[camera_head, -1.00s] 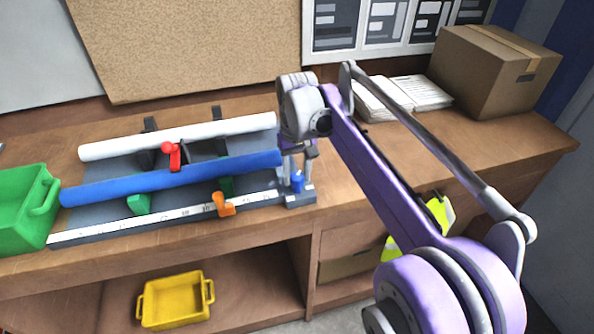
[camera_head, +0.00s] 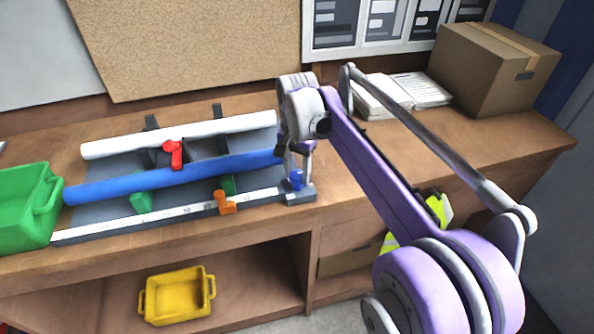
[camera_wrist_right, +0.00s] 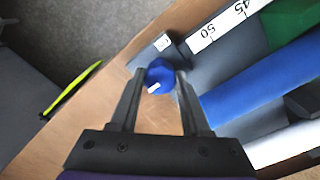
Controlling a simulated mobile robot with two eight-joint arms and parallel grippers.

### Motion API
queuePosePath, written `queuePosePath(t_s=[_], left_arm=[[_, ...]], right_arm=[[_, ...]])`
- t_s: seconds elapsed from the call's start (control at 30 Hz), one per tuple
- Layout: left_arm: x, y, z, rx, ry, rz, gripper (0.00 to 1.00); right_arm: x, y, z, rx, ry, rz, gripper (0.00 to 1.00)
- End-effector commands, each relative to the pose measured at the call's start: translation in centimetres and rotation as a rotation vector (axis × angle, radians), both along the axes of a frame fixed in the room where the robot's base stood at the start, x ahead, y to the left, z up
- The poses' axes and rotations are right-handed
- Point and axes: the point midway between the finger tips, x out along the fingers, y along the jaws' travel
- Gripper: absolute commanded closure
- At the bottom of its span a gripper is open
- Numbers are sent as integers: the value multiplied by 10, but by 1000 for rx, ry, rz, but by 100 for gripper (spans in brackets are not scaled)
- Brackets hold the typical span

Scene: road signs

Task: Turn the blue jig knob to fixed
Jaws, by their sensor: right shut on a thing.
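The blue jig knob (camera_head: 296,180) sits at the right end of the jig (camera_head: 300,196), beside the end of the white ruler scale. In the right wrist view the knob (camera_wrist_right: 160,76) is round, with a white mark at its lower left edge. My right gripper (camera_wrist_right: 160,82) reaches down from above and is shut on the knob, one finger on each side. In the head view the right gripper (camera_head: 298,172) is small and partly hides the knob. A small white label (camera_wrist_right: 163,42) lies near the knob; its text is too small to read. My left gripper is not in view.
A blue tube (camera_head: 170,178) and a white tube (camera_head: 180,135) lie on the jig, with a red clamp (camera_head: 174,153) and an orange stop (camera_head: 225,203). A green bin (camera_head: 28,205) stands left. A yellow tray (camera_head: 177,296) is on the shelf below. A cardboard box (camera_head: 494,70) stands back right.

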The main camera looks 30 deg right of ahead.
Motion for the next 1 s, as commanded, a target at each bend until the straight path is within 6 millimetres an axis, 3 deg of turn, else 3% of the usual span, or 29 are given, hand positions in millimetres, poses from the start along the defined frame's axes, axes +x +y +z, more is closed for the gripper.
queuePosePath(t_s=[0.6, 0.63, 0.77, 1.0], left_arm=[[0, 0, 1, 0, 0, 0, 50], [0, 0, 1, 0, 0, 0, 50], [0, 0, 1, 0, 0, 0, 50], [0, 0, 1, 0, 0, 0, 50]], right_arm=[[0, 0, 0, 0, 0, -39, 100], [0, 0, 0, 0, 0, -39, 48], [0, 0, 0, 0, 0, -38, 25], [0, 0, 0, 0, 0, -38, 23]])
